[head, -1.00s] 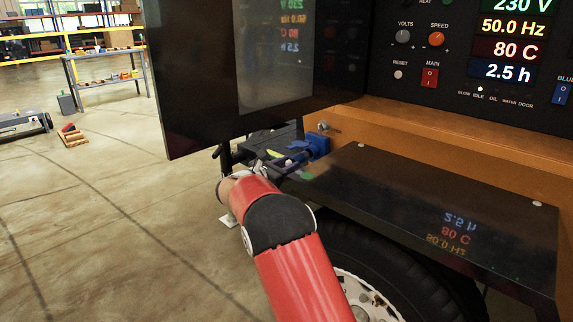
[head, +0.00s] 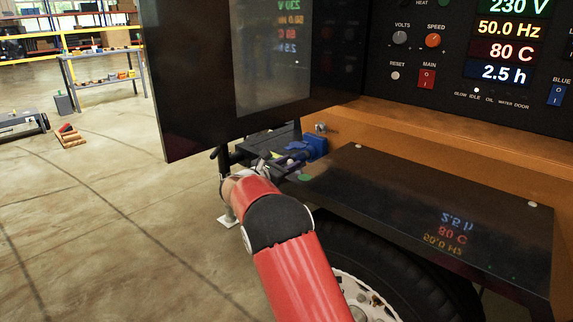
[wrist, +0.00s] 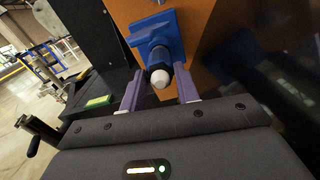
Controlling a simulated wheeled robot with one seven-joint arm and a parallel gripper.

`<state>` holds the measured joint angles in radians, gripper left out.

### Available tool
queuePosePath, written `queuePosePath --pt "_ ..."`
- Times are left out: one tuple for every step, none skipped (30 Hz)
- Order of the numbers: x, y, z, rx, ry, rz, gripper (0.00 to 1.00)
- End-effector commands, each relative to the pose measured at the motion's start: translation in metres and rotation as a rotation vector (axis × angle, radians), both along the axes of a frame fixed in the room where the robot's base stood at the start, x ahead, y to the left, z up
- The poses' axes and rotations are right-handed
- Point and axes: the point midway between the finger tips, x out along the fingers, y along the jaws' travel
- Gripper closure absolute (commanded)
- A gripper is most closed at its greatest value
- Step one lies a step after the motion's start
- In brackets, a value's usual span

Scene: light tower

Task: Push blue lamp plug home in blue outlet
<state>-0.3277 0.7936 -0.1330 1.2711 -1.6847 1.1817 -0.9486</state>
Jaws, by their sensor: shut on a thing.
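The blue outlet (wrist: 154,36) is mounted on the orange housing, and it also shows in the head view (head: 317,145). The blue lamp plug (wrist: 158,66) sits at the outlet's mouth, with its pale rounded rear end facing my wrist camera. My gripper (wrist: 160,92) is shut on the plug, one purple-grey finger on each side. In the head view my gripper (head: 290,160) is close in front of the outlet, partly hidden by my wrist. The plug looks lined up with the outlet; how deep it sits cannot be told.
An open dark door (head: 200,80) hangs left of and above my gripper. A black shelf (head: 430,210) juts out to the right, over a wheel (head: 400,270). A control panel (head: 440,50) with lit readouts is above.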

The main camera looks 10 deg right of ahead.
Motion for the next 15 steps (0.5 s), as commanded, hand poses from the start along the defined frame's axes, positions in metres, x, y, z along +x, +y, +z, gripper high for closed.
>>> queuePosePath --pt "0.0008 -0.0014 0.0009 -0.001 -0.001 -0.001 1.00" --pt "0.0013 -0.0021 0.0010 0.000 -0.001 -0.001 1.00" --pt "0.0018 -0.0029 0.0011 0.000 -0.001 -0.001 1.00" --pt "0.0022 -0.0036 0.0011 0.000 -0.001 -0.001 1.00" --pt "0.0027 -0.0042 0.0011 0.000 -0.001 -0.001 1.00" --pt "0.0033 -0.0051 0.0011 0.000 -0.001 -0.001 1.00" --pt "0.0038 -0.0057 0.0011 0.000 -0.001 -0.001 1.00" --pt "0.0042 -0.0065 0.0010 0.000 -0.001 -0.001 1.00" --pt "0.0048 -0.0073 0.0009 -0.001 -0.001 -0.001 1.00" --pt "0.0053 -0.0079 0.0008 -0.001 -0.001 -0.001 1.00" --pt "0.0057 -0.0085 0.0006 -0.001 -0.001 -0.001 1.00" --pt "0.0063 -0.0093 0.0005 -0.001 -0.001 -0.001 1.00" --pt "0.0068 -0.0099 0.0005 -0.001 -0.001 -0.001 1.00" --pt "0.0073 -0.0106 0.0004 0.000 0.000 -0.001 1.00" --pt "0.0078 -0.0114 0.0004 0.000 0.000 -0.001 1.00"
